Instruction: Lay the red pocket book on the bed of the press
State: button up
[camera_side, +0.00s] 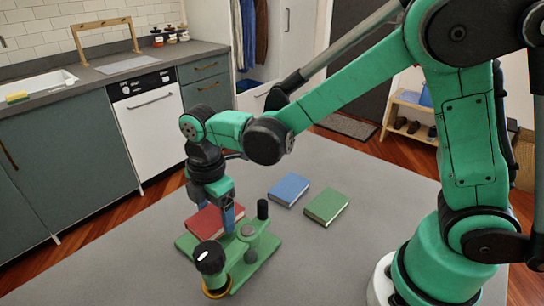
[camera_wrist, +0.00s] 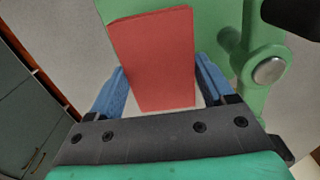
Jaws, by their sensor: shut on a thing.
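The red pocket book (camera_side: 216,222) is between the blue fingers of my gripper (camera_side: 215,206). In the wrist view the red book (camera_wrist: 155,55) lies flat between the two fingers of my gripper (camera_wrist: 161,78), pointing away from the wrist. My gripper is shut on the book by its long sides. The green press (camera_side: 263,246) stands on the table, and the book is over its bed. The press bed also shows in the wrist view (camera_wrist: 214,30), behind and beside the book. I cannot tell whether the book touches the bed or hangs just above it.
The press has a black knob (camera_side: 209,257) at the front and a black handle (camera_side: 263,209) at the back, both close to my gripper. A blue book (camera_side: 289,190) and a green book (camera_side: 326,207) lie on the grey table (camera_side: 330,265), right of the press. The table's front right is clear.

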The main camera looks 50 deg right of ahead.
aim_at(216, 215)
jog(key=shift+f, duration=1.7)
jog(key=o, duration=1.2)
jog(key=shift+f, duration=0.1)
